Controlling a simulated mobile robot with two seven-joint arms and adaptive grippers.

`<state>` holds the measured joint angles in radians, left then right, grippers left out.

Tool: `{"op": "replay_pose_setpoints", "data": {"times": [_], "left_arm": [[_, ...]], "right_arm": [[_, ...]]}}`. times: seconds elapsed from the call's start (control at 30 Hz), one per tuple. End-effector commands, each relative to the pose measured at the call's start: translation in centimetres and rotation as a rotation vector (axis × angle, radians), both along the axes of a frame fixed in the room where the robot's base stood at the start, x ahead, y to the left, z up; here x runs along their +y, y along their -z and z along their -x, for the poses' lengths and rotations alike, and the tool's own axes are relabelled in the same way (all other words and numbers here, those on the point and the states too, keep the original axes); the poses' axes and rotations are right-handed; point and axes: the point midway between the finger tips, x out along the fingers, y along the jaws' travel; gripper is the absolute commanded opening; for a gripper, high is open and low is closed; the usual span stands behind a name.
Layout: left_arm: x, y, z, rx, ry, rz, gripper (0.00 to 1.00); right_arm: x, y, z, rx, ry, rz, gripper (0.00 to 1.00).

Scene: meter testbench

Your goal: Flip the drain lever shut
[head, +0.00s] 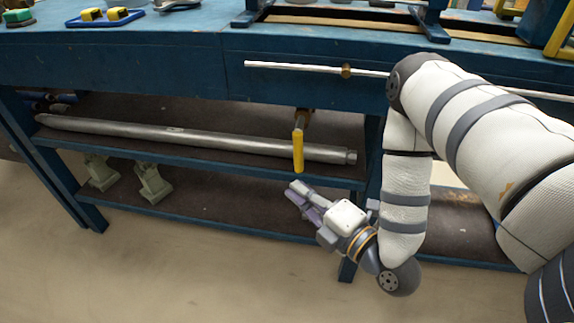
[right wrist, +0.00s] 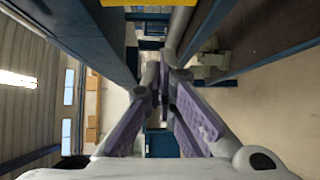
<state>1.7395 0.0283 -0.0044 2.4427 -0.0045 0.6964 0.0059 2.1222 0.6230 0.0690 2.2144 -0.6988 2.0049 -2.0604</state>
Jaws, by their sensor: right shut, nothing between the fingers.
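The drain lever (head: 298,150) is a yellow handle under the blue bench. In the right wrist view a yellow piece, which looks like the lever (right wrist: 150,3), shows at the top edge. My right gripper (head: 297,194) is just below the lever's lower end, apart from it in the head view, pointing up and left. Its purple-padded fingers (right wrist: 160,80) are shut with nothing between them. My left gripper is not in view.
A long grey metal pipe (head: 180,133) lies on the upper shelf (head: 225,163), behind the lever. A thin silver rod (head: 300,67) runs along the bench front. A blue leg (head: 349,268) stands close to my right gripper. Pale green stands (head: 152,183) sit at lower left.

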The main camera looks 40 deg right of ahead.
Motion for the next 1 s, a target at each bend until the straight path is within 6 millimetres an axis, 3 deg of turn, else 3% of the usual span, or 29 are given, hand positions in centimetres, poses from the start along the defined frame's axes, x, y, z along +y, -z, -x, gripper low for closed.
{"op": "replay_pose_setpoints", "data": {"times": [0.17, 0.5, 0.7, 1.0], "left_arm": [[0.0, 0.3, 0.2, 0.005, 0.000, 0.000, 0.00], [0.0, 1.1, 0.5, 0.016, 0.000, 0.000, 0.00], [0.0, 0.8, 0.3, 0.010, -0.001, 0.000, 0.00], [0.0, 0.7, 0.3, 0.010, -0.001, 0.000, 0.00]], "right_arm": [[0.1, 0.1, -2.6, -0.005, -0.001, 0.001, 0.00], [0.0, 0.5, -10.0, -0.002, 0.002, -0.001, 0.00], [-2.4, 0.2, -8.0, 0.000, 0.003, -0.002, 0.00], [-3.1, 0.2, -7.3, 0.000, 0.000, -0.002, 0.00]]}}
